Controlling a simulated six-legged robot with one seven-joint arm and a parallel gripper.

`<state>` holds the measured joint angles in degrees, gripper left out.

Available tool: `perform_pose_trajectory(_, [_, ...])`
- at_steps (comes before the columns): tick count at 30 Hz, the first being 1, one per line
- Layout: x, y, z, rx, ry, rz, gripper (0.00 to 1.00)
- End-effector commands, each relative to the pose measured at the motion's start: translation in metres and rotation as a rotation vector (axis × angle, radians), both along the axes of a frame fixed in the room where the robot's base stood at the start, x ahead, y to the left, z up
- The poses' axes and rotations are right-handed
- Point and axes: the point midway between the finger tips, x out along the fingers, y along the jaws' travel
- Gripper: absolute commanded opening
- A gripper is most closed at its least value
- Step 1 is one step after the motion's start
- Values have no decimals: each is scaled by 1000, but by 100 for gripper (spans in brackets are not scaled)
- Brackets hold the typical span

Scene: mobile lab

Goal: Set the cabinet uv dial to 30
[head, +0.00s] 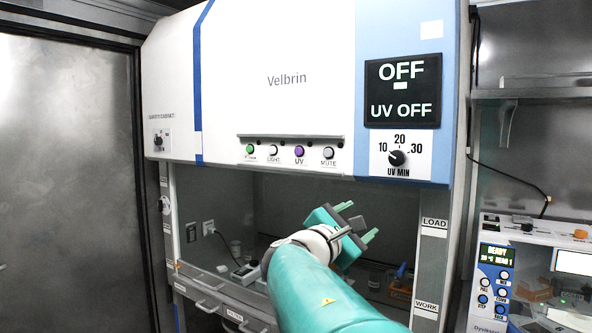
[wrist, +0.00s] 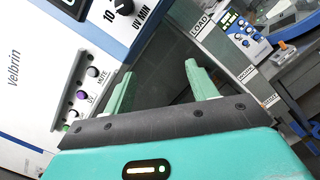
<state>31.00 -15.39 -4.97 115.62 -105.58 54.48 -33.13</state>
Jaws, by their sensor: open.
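The UV MIN dial (head: 397,157) is a black round knob on a white plate marked 10, 20 and 30, at the lower right of the cabinet front. Its pale pointer mark seems to lean up-left, toward 10. The dial also shows at the top edge of the wrist view (wrist: 124,6), partly cut off. The display (head: 402,90) above it reads OFF and UV OFF. My gripper (head: 357,221) is open and empty, below and left of the dial and apart from it. Its two green fingers also show in the wrist view (wrist: 160,75).
A row of buttons, with the purple UV button (head: 299,151) among them, sits left of the dial. Another small knob (head: 158,140) is at the cabinet's far left. A bench device (head: 497,256) stands at the right. The space before the dial looks clear.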

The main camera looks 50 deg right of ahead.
Motion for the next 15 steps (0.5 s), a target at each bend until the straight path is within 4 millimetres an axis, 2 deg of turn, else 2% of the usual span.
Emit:
perform_pose_trajectory(1, [-3, -15, 15, -73, 82, -29, 57])
perform_pose_trajectory(3, [-5, -28, 34, -160, 184, -57, 57])
perform_pose_trajectory(6, [-6, -39, 51, -242, 285, -85, 57])
perform_pose_trajectory(11, [-6, -47, 62, -287, 336, -100, 57])
perform_pose_trajectory(15, [-5, -62, 67, -285, 336, -100, 57])
